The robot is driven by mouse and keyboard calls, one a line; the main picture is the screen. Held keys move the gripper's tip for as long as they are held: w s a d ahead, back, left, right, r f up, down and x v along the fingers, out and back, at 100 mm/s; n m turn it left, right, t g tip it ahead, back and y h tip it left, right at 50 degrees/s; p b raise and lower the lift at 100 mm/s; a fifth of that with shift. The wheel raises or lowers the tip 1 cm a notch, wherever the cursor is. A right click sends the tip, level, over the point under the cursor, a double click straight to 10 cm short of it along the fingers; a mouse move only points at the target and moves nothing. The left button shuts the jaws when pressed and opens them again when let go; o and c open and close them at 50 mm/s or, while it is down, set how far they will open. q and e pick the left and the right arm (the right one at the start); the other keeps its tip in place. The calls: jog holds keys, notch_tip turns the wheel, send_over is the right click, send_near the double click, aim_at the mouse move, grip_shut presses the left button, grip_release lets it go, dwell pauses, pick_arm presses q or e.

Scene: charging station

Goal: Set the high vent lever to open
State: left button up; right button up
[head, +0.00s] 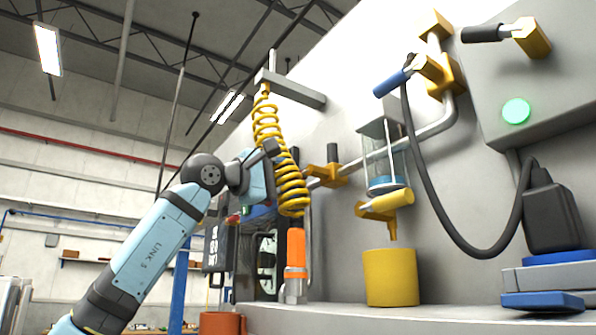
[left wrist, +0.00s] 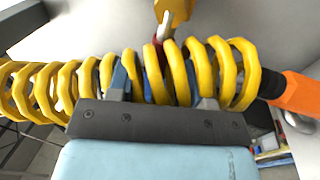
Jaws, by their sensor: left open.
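Several yellow valve bodies with handles are on the wall; no readable label shows which is the high vent lever. One with a blue handle (head: 392,83) is high on the pipe. One with a black handle (head: 482,34) is on the grey box at upper right. One with a dark upright handle (head: 332,153) is right of the yellow coiled hose (head: 292,186). My left gripper (head: 272,178) is at the coil, partly hidden by it. In the left wrist view, its open fingers (left wrist: 162,88) stand apart among the coils; contact is unclear. A yellow part (left wrist: 172,12) shows beyond. My right gripper is not in view.
An orange nozzle (head: 296,250) hangs below the coil. A yellow cup (head: 391,278) stands on the grey ledge under a clear cylinder (head: 384,155). A black cable (head: 440,238) loops to a dark plug (head: 552,216). A grey bracket (head: 291,90) juts out above the coil.

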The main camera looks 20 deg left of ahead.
aim_at(294, 177)
pick_arm(q)
jog(key=shift+p+x, duration=0.35)
jog(key=shift+x, duration=1.2)
grip_shut()
jog(key=shift+s, duration=0.1)
